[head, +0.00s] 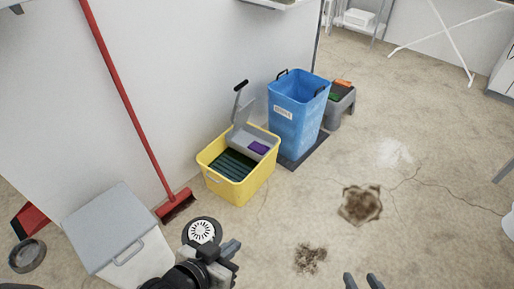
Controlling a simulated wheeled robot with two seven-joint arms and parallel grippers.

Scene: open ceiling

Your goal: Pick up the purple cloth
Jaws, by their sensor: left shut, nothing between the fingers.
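The purple cloth (259,147) is a small flat patch in the grey upper tray of the yellow bucket (239,191), on the floor near the wall. My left gripper (231,249) is shut and empty, below the bucket in the picture and apart from it and from the cloth. My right gripper (362,281) shows only its two fingertips at the bottom edge. They are spread apart with nothing seen between them, well away from the cloth.
A red broom (127,98) leans on the wall. A grey-lidded white bin (117,227) stands at the left. Dirt patches (360,204) lie on open floor at right.

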